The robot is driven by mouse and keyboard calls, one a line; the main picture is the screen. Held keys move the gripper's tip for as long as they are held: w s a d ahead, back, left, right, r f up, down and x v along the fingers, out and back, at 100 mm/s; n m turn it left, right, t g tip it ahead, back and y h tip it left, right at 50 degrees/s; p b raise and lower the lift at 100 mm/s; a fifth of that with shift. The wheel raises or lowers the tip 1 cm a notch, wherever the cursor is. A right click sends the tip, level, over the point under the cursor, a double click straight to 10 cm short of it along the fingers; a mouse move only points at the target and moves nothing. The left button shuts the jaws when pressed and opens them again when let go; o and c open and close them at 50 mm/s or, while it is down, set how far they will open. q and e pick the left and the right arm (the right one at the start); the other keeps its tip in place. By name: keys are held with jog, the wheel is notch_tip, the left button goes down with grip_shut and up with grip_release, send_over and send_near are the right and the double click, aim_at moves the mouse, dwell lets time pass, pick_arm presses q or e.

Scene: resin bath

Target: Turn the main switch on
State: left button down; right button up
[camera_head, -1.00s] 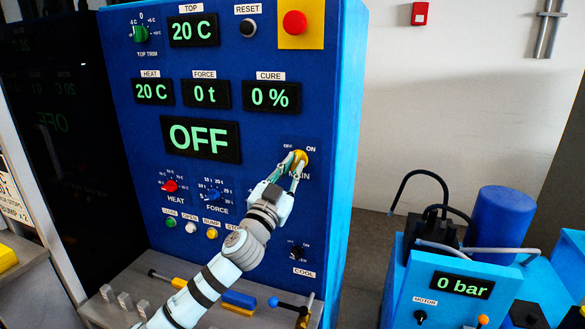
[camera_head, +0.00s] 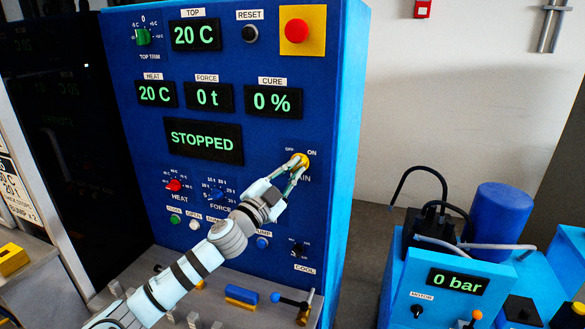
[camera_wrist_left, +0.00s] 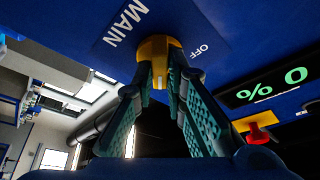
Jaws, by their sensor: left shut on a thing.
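The main switch is a yellow knob (camera_head: 300,160) between the OFF and ON labels on the blue panel. It also shows in the left wrist view (camera_wrist_left: 158,47), with the MAIN label beside it. My left gripper (camera_head: 296,168) is shut on the knob, with a green-lined finger on each side in the left wrist view (camera_wrist_left: 160,75). The large display (camera_head: 204,141) reads STOPPED. The knob's pointer is partly hidden by the fingers. My right gripper is out of view.
A red button on a yellow plate (camera_head: 297,30) sits above the switch. Smaller displays (camera_head: 272,101), a red heat knob (camera_head: 174,185) and a blue force knob (camera_head: 216,194) are on the panel. A blue pump unit (camera_head: 440,285) showing 0 bar stands at right.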

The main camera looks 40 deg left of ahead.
pick_arm(q)
jog(key=c, duration=1.6)
grip_release()
jog(key=shift+c, duration=0.2)
jog(key=shift+s+f, duration=0.15)
jog(key=shift+s, duration=0.1)
jog(key=v, duration=0.7)
